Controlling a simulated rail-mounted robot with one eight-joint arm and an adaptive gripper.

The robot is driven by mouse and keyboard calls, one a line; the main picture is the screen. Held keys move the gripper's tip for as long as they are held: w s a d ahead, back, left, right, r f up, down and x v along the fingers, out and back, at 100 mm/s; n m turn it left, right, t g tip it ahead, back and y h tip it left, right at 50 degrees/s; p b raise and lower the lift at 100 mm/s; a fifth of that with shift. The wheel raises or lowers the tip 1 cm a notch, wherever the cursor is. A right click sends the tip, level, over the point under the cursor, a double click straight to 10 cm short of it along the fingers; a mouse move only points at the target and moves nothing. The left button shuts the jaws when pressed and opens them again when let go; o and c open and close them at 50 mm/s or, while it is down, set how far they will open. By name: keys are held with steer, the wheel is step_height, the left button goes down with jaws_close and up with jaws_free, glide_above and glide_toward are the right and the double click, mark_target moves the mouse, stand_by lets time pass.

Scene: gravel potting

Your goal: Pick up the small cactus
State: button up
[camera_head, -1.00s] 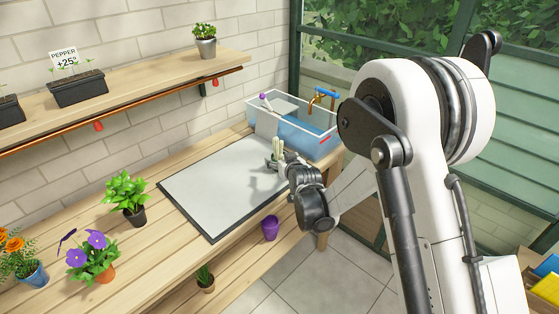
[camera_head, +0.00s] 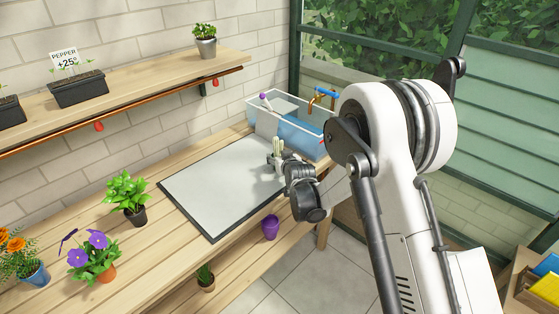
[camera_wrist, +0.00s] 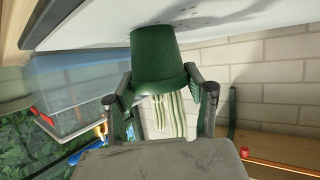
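The small cactus (camera_wrist: 172,112) has pale, green-striped stems and sits in a dark green pot (camera_wrist: 158,55). The wrist view shows it upside down, with the pot base by the white mat. In the head view, its pale stems (camera_head: 277,152) show at the mat's right part; my gripper hides most of the pot. My gripper (camera_wrist: 160,73) is open, with one finger at each side of the pot near its rim. I cannot tell whether the fingers touch the pot.
The grey-white mat (camera_head: 220,185) is otherwise clear. A clear bin with blue contents (camera_head: 304,137) stands behind the cactus. A leafy plant (camera_head: 127,190) and purple flowers (camera_head: 92,252) stand at left. A purple pot (camera_head: 271,228) is below the bench's front edge.

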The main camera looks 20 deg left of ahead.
steer(key=c, duration=0.5)
